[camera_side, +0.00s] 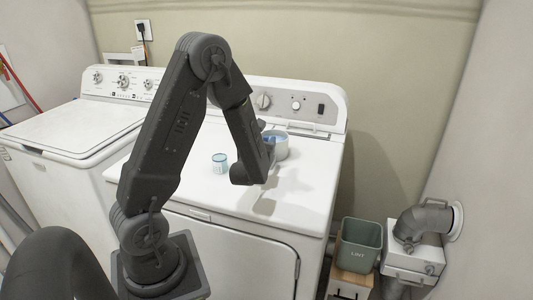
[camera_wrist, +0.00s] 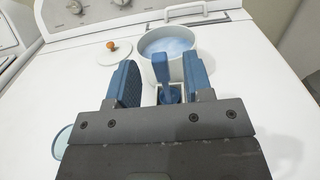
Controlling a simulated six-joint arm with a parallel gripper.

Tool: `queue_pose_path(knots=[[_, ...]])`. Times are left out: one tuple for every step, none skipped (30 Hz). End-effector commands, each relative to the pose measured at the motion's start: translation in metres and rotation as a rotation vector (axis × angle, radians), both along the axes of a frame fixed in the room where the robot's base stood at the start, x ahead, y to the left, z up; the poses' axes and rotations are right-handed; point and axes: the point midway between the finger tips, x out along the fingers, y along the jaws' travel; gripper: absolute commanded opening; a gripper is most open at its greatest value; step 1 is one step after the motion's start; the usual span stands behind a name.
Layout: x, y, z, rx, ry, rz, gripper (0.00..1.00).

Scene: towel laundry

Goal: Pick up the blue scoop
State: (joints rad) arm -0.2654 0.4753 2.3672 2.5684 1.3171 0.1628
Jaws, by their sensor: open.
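The blue scoop (camera_wrist: 162,70) shows in the wrist view between the two blue finger pads of my gripper (camera_wrist: 160,63), with its handle pointing up. Its lower part (camera_wrist: 171,96) is partly hidden by the gripper body. Behind it stands a white tub (camera_wrist: 146,66) holding pale blue contents. The scoop overlaps the tub's near wall; I cannot tell whether it touches it. My gripper is open, with gaps between the scoop and the pads. In the side view the tub (camera_side: 281,153) stands beside my gripper, with a bit of blue at its rim.
The tub stands on a white dryer top (camera_side: 310,172). A round white lid with an orange knob (camera_wrist: 111,46) lies left of the tub. A small jar (camera_side: 219,163) stands on the dryer. A green lint bin (camera_side: 360,245) is lower right.

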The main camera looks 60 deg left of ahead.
Motion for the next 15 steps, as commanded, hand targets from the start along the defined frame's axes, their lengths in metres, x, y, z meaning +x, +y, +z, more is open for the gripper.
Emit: queue_pose_path(knots=[[0.006,0.007,0.0,-0.001,-0.002,0.004,0.47],[0.01,0.011,0.0,0.0,-0.003,0.004,0.47],[0.014,0.017,0.0,-0.001,-0.002,0.004,0.47],[0.017,0.02,0.0,-0.001,-0.002,0.004,0.47],[0.021,0.023,0.0,-0.001,-0.002,0.004,0.47],[0.025,0.027,0.0,-0.001,-0.003,0.004,0.47],[0.027,0.03,0.0,-0.001,-0.001,0.004,0.47],[0.029,0.032,0.0,-0.001,-0.002,0.003,0.47],[0.031,0.034,0.0,-0.001,-0.002,0.003,0.47],[0.032,0.035,0.0,-0.001,-0.001,0.003,0.47],[0.033,0.036,0.0,-0.001,-0.001,0.002,0.47],[0.034,0.037,0.0,-0.001,0.0,0.002,0.47],[0.034,0.037,0.0,-0.001,0.0,0.002,0.47],[0.034,0.037,0.0,-0.001,0.0,0.002,0.47],[0.034,0.037,0.0,-0.001,0.0,0.002,0.47]])
